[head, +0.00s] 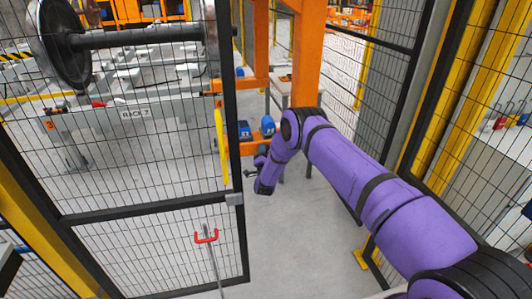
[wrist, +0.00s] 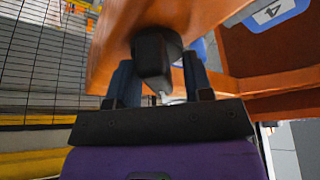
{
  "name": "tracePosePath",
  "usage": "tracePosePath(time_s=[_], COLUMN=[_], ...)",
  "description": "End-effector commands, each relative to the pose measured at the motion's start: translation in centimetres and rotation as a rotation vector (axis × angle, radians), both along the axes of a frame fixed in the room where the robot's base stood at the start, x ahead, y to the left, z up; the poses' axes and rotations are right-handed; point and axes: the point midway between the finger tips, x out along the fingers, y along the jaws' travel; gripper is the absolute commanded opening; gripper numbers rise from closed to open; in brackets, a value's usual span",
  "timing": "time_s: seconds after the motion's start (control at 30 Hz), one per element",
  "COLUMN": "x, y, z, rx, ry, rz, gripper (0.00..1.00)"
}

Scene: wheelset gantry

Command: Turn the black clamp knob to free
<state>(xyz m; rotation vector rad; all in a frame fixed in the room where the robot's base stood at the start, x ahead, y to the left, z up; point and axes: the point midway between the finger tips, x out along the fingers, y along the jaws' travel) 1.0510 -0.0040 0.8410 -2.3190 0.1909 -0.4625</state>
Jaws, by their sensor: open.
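The black clamp knob (wrist: 155,55) hangs from the underside of an orange beam or bracket (wrist: 108,42) in the upper middle of the wrist view. My gripper (wrist: 160,76) is open, with one dark finger to the left of the knob and one to its right. The knob's lower end reaches between the fingers, and whether either finger touches it I cannot tell. In the head view my gripper (head: 252,173) is small, at the end of my purple arm, beside orange and blue parts past the gate. The knob cannot be made out there.
A black-framed mesh gate (head: 240,130) stands left of my arm, and a mesh fence (head: 385,90) stands right. An orange post (head: 307,55) rises behind my wrist. A wheelset (head: 130,38) sits behind the gate. A red-handled rod (head: 206,237) stands in front. Grey floor between is clear.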

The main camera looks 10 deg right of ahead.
Motion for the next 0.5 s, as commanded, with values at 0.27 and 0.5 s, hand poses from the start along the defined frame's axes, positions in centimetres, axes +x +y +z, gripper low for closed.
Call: tracePosePath(time_s=[0.27,0.5], x=[0.17,0.15], y=[-0.06,-0.06], z=[0.03,0.05], rx=[0.0,0.0], ry=[0.0,0.0], rz=[0.0,0.0], gripper=[0.47,0.12])
